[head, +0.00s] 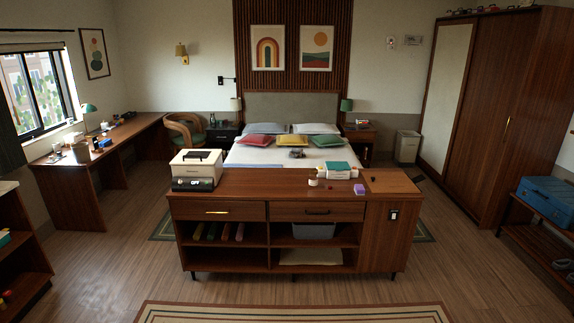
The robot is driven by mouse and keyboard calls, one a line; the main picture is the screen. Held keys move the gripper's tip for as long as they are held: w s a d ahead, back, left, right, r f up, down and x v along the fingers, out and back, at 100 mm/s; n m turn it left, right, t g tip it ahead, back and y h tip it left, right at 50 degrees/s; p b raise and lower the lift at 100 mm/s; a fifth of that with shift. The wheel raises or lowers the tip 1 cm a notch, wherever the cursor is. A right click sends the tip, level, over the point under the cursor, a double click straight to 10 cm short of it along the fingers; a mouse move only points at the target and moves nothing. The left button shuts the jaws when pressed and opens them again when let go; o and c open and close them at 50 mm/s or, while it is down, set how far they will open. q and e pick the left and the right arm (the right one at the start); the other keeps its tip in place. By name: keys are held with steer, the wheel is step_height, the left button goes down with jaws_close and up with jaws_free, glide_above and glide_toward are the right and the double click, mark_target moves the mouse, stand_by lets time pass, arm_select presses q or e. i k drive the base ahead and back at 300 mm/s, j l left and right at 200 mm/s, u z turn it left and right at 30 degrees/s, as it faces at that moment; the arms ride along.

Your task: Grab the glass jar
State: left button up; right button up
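A small pale container (313,182) stands on top of the wooden cabinet (240,182), right of its middle. It looks like a small jar, but it is too small to tell whether it is glass. It stands apart from the white box beside it. Neither of my grippers shows in the head view.
The cabinet top also holds a cream case (196,160), a white box with a teal top (338,170) and a purple block (359,189). A bed (290,154) stands behind. The floor (285,288) in front is clear, with a striped rug (290,312).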

mark_target(313, 178)
steer(key=i, duration=0.55)
steer(key=i+l+u, duration=0.1)
steer(key=i, duration=1.05)
steer(key=i+l+u, duration=0.1)
steer(key=i, duration=0.45)
steer(key=i+l, duration=0.15)
steer(key=i, duration=0.4)
steer(key=i+l+u, duration=0.1)
steer(key=i, duration=0.45)
steer(key=i+l, duration=0.2)
steer(key=i, duration=0.35)
steer(key=i+l+u, duration=0.1)
steer(key=i, duration=0.45)
